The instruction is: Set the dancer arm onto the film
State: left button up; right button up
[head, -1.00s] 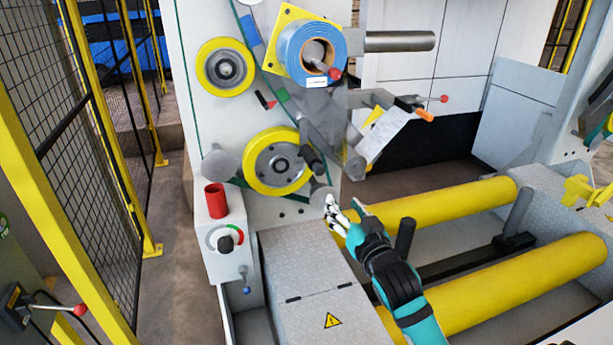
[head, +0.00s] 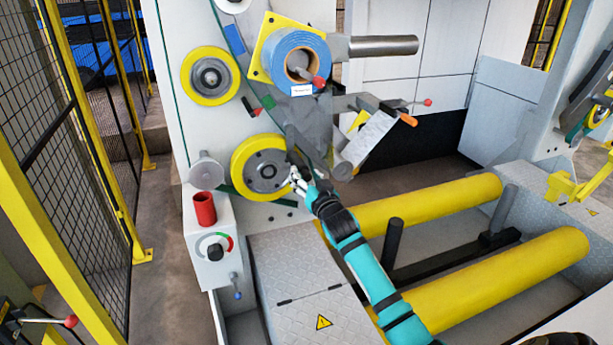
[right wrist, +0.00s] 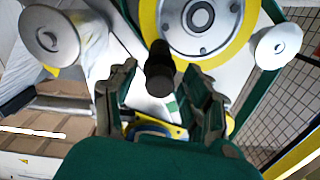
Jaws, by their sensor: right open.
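My right gripper (head: 297,178) reaches up to the machine face in the head view, in front of the lower yellow-rimmed wheel (head: 243,170). In the right wrist view, its two dark fingers (right wrist: 158,88) are open, with a black cylindrical handle (right wrist: 160,70) between them and gaps on both sides. The handle looks like the dancer arm's grip; the gripper partly hides this spot in the head view. Grey film (head: 312,122) hangs below the blue film roll (head: 290,45), just above the gripper. Whether the arm touches the film cannot be told. My left gripper is out of view.
A control box (head: 207,240) with a red cylinder (head: 204,208) stands left of the gripper. Yellow rollers (head: 430,205) lie to the right. A tilted metal plate with an orange-tipped lever (head: 408,120) juts out nearby. A mesh fence (head: 60,150) stands at the left.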

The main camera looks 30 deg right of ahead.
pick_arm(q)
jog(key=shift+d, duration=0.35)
pick_arm(e)
grip_shut()
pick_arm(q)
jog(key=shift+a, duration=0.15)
